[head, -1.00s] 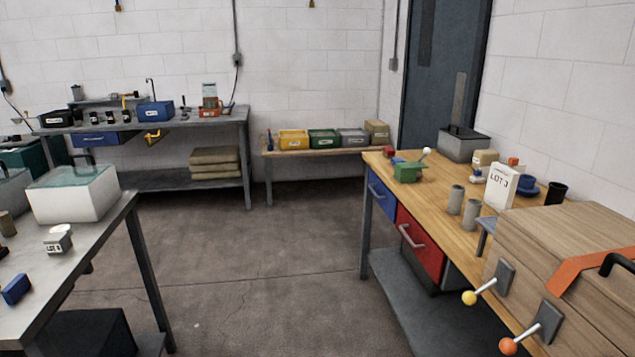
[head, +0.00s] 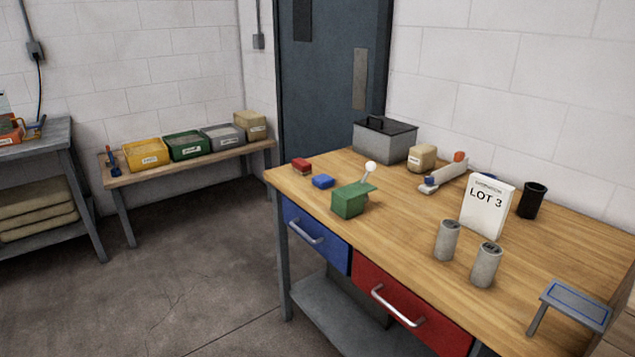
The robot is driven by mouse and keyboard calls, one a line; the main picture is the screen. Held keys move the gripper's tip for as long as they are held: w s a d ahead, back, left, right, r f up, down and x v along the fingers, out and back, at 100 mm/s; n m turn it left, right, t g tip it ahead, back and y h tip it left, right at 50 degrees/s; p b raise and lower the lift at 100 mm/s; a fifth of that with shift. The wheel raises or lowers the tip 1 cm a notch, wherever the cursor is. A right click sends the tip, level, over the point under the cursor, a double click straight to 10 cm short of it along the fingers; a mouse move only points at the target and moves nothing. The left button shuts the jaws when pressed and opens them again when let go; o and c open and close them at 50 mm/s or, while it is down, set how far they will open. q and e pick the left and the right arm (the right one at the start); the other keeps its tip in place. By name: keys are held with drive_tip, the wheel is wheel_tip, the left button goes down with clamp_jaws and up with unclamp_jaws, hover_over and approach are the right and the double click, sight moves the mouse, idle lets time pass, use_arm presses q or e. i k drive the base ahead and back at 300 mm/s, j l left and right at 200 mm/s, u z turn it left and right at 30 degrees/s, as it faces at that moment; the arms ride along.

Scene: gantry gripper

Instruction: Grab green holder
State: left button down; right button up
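A green holder (head: 349,201) stands on the wooden workbench (head: 410,238), near its front left part. It is a small green block with a flat green plate on top and a lever with a white ball knob (head: 371,167) rising from it. Neither of my grippers shows in the head view.
Two grey cylinders (head: 447,240), a LOT 3 sign (head: 487,206), a black cup (head: 532,200) and a grey case (head: 385,140) stand on the bench. Blue (head: 313,236) and red (head: 400,303) drawers are shut below. Floor at left is clear.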

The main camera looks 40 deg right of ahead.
sight(347, 201)
drive_tip(key=i+z, duration=0.4)
drive_tip(key=i+j+z, duration=0.25)
drive_tip(key=i+z, duration=0.15)
drive_tip(key=i+j+z, duration=0.65)
drive_tip(key=z, duration=0.15)
